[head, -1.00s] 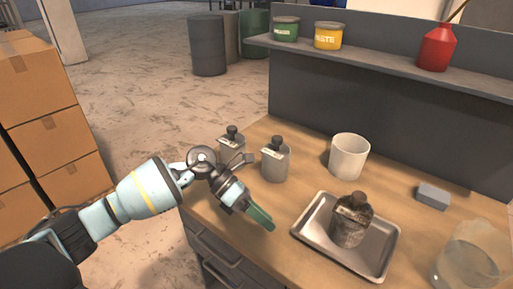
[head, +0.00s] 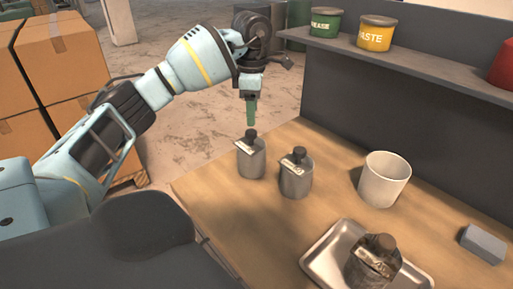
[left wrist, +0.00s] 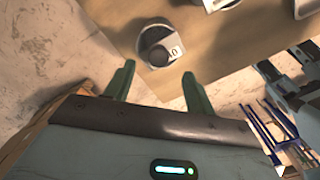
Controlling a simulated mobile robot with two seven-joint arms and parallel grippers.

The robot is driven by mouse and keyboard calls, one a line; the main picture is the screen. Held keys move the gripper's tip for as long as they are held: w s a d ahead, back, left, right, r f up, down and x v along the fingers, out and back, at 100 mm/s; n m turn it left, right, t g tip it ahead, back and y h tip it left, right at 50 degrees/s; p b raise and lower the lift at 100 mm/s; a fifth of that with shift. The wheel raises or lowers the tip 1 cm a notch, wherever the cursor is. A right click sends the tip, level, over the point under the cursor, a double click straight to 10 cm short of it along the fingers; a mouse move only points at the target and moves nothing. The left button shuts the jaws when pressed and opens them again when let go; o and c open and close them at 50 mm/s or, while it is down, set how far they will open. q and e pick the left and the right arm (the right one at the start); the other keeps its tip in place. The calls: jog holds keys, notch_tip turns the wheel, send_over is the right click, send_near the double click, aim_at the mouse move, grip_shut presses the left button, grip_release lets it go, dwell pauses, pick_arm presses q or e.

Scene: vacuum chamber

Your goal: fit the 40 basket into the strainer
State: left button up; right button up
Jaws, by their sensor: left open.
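Two grey canisters with black knobs and white labels stand upright at the table's left end, a left one (head: 251,162) and a right one (head: 296,182). A dark, stained canister (head: 368,270) of similar shape stands on a metal tray. I cannot read the labels in the head view, so I cannot tell which is the 40 basket or the strainer. My left gripper (head: 251,112) is open and empty, pointing down just above the left canister's knob. In the left wrist view the gripper (left wrist: 158,72) has its green fingers apart, with a canister (left wrist: 148,36) beyond them. My right gripper is not in view.
A white cup (head: 384,182) and a grey block (head: 484,244) stand on the wooden table (head: 230,212). The metal tray (head: 312,262) is at the front. A shelf (head: 400,58) holds a green tin (head: 325,23) and a yellow tin (head: 375,34). Cartons (head: 72,65) stand at the left.

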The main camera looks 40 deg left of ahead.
aim_at(251, 131)
pick_arm(q)
jog(key=shift+s+f, duration=0.25)
jog(key=shift+f, duration=0.6)
jog(key=shift+w+f, duration=0.2)
jog(key=shift+f, duration=0.2)
jog(key=shift+a+f, duration=0.2)
jog(key=shift+f, duration=2.35)
jog(key=shift+r, duration=0.1)
grip_shut()
